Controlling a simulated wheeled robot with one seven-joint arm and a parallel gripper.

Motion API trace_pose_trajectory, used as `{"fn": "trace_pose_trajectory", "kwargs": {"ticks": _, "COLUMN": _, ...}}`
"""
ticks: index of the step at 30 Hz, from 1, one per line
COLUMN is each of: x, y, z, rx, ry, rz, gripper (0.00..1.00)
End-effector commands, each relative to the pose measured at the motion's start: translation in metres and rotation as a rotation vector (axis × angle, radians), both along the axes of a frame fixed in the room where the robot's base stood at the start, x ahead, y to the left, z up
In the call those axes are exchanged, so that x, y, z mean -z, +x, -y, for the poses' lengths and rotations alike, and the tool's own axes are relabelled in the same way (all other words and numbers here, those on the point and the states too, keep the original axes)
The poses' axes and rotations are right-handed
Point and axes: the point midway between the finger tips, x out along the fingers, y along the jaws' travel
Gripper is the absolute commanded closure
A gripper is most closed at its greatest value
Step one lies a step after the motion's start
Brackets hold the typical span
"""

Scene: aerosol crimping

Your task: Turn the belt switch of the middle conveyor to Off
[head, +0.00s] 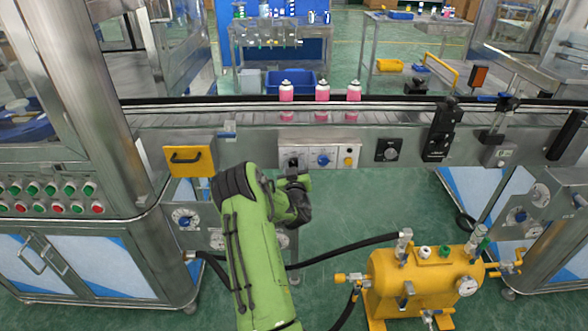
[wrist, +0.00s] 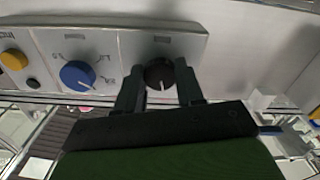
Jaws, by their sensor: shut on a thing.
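The middle conveyor (head: 220,121) carries a pale control box (head: 346,146) on its front side. In the wrist view a black rotary knob (wrist: 158,73) with a white pointer line sits at one end of this box. My gripper (wrist: 160,88) has its two dark fingers on either side of this knob and is shut on it. In the head view my gripper (head: 292,168) is at the box's left end and mostly covers the knob. A blue knob (wrist: 77,75) is beside it, also seen in the head view (head: 323,160). The labels are too small to read.
A yellow button (wrist: 14,59) is at the box's other end. Three pink cans (head: 322,91) stand on the belt above. A yellow handled panel (head: 187,161) is left of the box, and a black dial (head: 387,150) is right. A yellow tank (head: 425,275) stands on the floor.

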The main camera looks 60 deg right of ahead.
Motion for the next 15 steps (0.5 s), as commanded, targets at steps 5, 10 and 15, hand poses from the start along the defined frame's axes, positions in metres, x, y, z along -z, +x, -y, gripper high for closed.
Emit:
{"fn": "trace_pose_trajectory", "kwargs": {"ticks": 5, "x": 0.0004, "y": 0.0004, "z": -0.0001, "rx": -0.001, "ry": -0.075, "rz": -0.147, "gripper": 0.93}}
{"fn": "trace_pose_trajectory", "kwargs": {"ticks": 10, "x": 0.0002, "y": 0.0005, "z": -0.0003, "rx": -0.001, "ry": -0.143, "rz": -0.28, "gripper": 0.93}}
{"fn": "trace_pose_trajectory", "kwargs": {"ticks": 15, "x": -0.0001, "y": 0.0007, "z": -0.0003, "rx": -0.003, "ry": -0.202, "rz": -0.393, "gripper": 0.93}}
